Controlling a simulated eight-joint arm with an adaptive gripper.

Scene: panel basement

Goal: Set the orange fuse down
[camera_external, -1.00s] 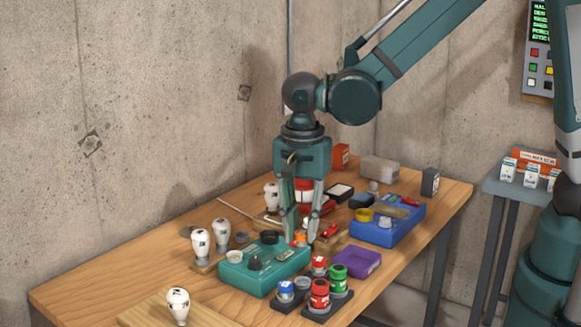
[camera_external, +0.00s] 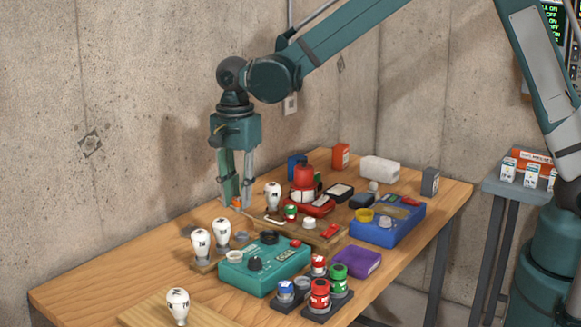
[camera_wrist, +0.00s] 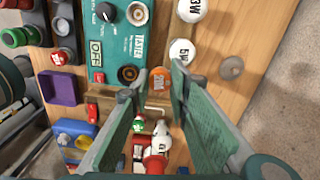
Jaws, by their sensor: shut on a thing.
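The orange fuse (camera_external: 237,202) is small and sits between the fingertips of my gripper (camera_external: 236,207). My gripper is shut on it, near the back edge of the wooden table (camera_external: 130,268). Fingers hide part of the fuse in the external view. In the wrist view the fuse's orange top (camera_wrist: 158,79) shows beyond the fingertips of my gripper (camera_wrist: 154,86). I cannot tell whether the fuse touches the table or hangs just above it. The teal tester (camera_external: 285,262) lies in front and to the right of my gripper.
White bulbs (camera_external: 221,234) stand in front of my gripper, and another bulb (camera_external: 273,195) stands to its right. A wooden rack (camera_external: 325,240), a red lamp (camera_external: 304,180) and a blue tray (camera_external: 385,235) lie further right. The back-left tabletop is mostly clear.

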